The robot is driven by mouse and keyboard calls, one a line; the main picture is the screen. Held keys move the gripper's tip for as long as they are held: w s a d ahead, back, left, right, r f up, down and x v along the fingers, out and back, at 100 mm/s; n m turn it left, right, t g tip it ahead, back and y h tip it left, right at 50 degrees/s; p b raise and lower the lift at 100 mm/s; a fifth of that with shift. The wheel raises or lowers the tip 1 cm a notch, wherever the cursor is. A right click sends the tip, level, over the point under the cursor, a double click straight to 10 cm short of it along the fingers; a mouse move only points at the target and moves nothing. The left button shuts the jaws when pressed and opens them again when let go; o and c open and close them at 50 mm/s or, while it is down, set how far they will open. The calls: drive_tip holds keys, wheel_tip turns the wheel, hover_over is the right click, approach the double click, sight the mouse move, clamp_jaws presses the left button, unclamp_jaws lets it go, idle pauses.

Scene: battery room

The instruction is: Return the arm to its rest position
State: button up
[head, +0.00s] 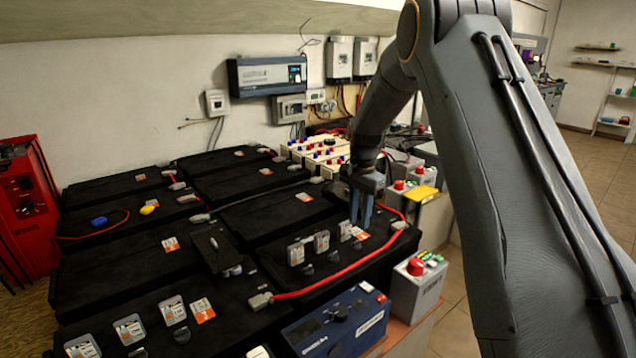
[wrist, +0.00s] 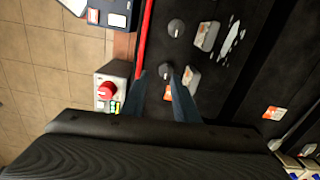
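My arm reaches from the right of the head view out over a bank of black batteries (head: 120,265). My gripper (head: 361,222) points down above the bank's near right part, close to a red cable (head: 340,272). In the wrist view my gripper (wrist: 156,80) has its two blue-grey fingers apart, with nothing held between them. A dark round knob (wrist: 165,71) and an orange-and-white label (wrist: 169,93) on the battery top show beyond and between the fingers. I cannot tell the exact height of the fingertips above the battery.
A grey box with a red button (head: 416,285) stands right of the bank, beside a blue box (head: 338,325). Clear covers (head: 297,254) stand near the fingers. A red cabinet (head: 27,205) is at left; wall units (head: 267,75) hang behind. Tiled floor (head: 590,165) is open at right.

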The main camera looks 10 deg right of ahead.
drive_tip(key=s+a+r+n, duration=0.1)
drive_tip(key=s+n, duration=0.4)
drive_tip(key=s, duration=1.3)
drive_tip(key=s+a+r+n, duration=0.2)
drive_tip(key=s+n, duration=0.4)
drive_tip(key=s, duration=1.2)
drive_tip(key=shift+s+a, duration=0.15)
drive_tip(key=shift+s, duration=0.25)
drive_tip(key=shift+a, duration=0.15)
